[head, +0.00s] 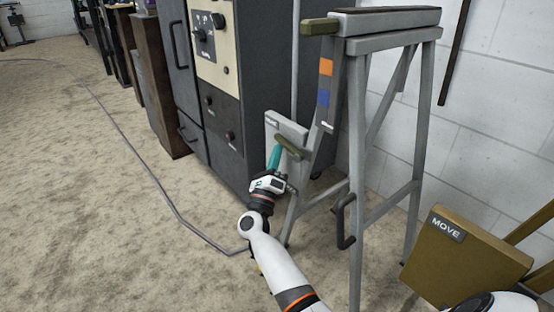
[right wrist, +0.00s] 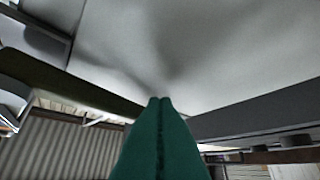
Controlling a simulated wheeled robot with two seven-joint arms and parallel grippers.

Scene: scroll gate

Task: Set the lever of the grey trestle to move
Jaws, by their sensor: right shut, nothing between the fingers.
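The grey trestle (head: 390,42) stands right of centre in the head view. An olive handle (head: 289,148) sticks out low on its near left side, beside a small grey plate (head: 287,127) with an unreadable label. Another olive handle (head: 319,27) is at its top left. I cannot tell which one is the lever. My right gripper (head: 274,157) is shut and empty, its teal fingers right beside the lower handle; contact is unclear. In the right wrist view its closed fingertips (right wrist: 160,102) point at a pale grey surface, with a dark olive bar (right wrist: 65,85) to the left.
Orange (head: 326,67) and blue (head: 323,98) patches mark a trestle bar. A dark cabinet (head: 262,80) stands behind on the left. A brown box (head: 455,260) labelled MOVE is at lower right. A cable (head: 135,140) crosses the open floor at left.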

